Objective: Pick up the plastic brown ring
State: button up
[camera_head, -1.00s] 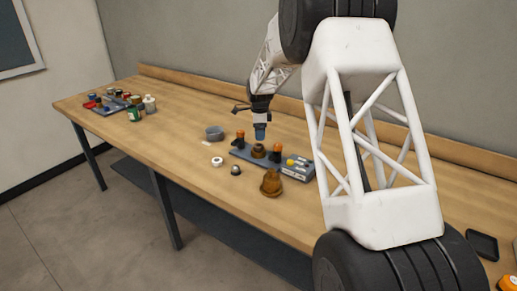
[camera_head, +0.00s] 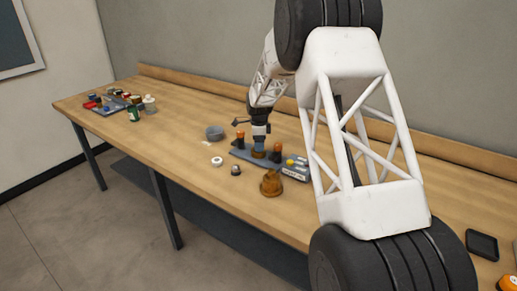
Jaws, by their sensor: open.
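A small brown ring-like piece (camera_head: 259,154) sits on the grey tray (camera_head: 238,153), between two orange-and-black upright pieces. I take it for the plastic brown ring, but it is small and partly covered by my gripper. My gripper (camera_head: 259,147) points straight down, with its bluish fingertips right at the top of this piece. The jaws are open. I cannot tell whether the fingers touch it or are around it. A larger brown stepped part (camera_head: 271,184) stands on the table in front of the tray.
The left orange-and-black piece (camera_head: 240,140) and the right one (camera_head: 277,151) stand close beside my gripper. A grey bowl (camera_head: 215,132), a white ring (camera_head: 217,161) and a small dark-and-silver part (camera_head: 235,170) lie to the left. The table's left middle is clear.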

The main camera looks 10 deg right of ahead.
jog(key=shift+f, duration=0.55)
jog(key=c, duration=1)
jog(key=shift+r, duration=0.1)
notch_tip(320, 180, up, 10)
dwell(0.3)
dwell(0.5)
